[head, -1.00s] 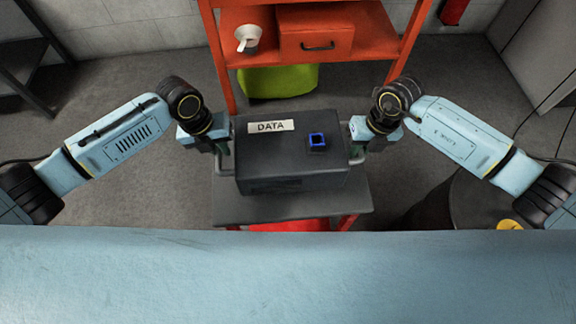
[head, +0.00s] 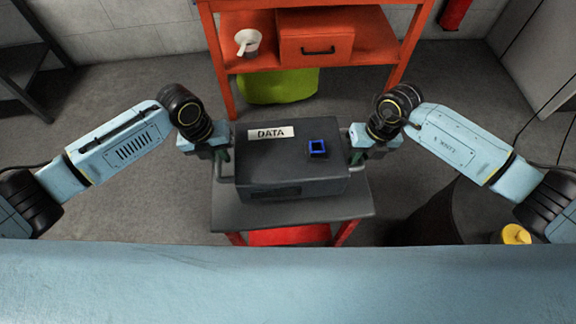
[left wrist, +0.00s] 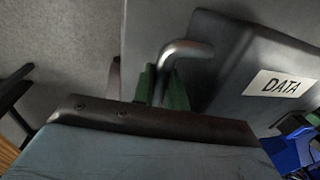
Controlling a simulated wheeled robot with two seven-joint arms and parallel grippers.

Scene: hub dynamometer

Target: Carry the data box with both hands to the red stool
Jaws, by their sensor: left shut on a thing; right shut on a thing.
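The data box (head: 290,178) is dark grey, with a white DATA label and a blue square on its top. It appears level over the grey top of the red stool (head: 345,208); I cannot tell whether it touches. My left gripper (head: 222,155) is shut on the metal handle at the box's left side. In the left wrist view, its green fingers (left wrist: 162,88) are around the bent handle (left wrist: 187,48), beside the box (left wrist: 232,65). My right gripper (head: 357,157) is shut on the handle at the right side. The fingertips are partly hidden.
A dark drum (head: 440,215) with a yellow object (head: 515,235) stands at right. Grey floor is clear at left.

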